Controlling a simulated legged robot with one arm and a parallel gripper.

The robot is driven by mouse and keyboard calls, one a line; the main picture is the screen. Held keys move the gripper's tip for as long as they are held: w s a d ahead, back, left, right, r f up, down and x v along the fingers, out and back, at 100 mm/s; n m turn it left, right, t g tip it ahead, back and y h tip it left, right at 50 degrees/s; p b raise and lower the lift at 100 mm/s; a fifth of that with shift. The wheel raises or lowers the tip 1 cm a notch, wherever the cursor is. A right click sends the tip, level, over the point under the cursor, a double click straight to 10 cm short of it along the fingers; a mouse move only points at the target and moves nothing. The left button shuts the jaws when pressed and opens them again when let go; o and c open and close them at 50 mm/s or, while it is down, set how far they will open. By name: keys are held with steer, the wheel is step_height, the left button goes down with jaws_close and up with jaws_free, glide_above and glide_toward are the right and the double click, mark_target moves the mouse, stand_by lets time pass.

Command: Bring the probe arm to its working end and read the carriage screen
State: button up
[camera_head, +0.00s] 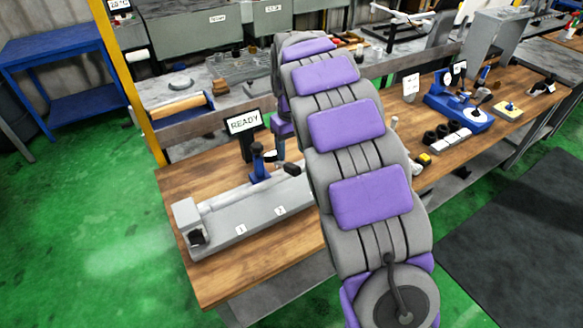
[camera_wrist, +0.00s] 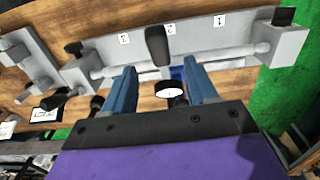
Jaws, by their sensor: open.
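The grey measuring bench (camera_head: 220,222) lies on the wooden table, with numbered labels and a long rod. A blue carriage (camera_head: 260,168) stands on it, and the small screen (camera_head: 243,122) behind it reads "READY". A black-ended handle (camera_head: 291,169), apparently the probe arm, sticks out from the carriage; it also shows in the wrist view (camera_wrist: 158,46), near label 2. My gripper (camera_wrist: 160,68) is open above the carriage. A white round dial (camera_wrist: 168,88) shows between its fingers, and the handle is beyond the fingertips. I cannot tell whether anything touches. My arm hides the bench's right end in the head view.
A grey machine (camera_head: 210,45) stands behind. Green floor is clear at the left; a dark mat (camera_head: 520,230) lies at the right.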

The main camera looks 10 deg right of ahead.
mark_target(292, 165)
step_height(292, 165, down, 7)
steer(key=shift+s+d+f+b, duration=0.1)
steer(key=shift+b, duration=0.35)
jaws_close()
stand_by(0.4)
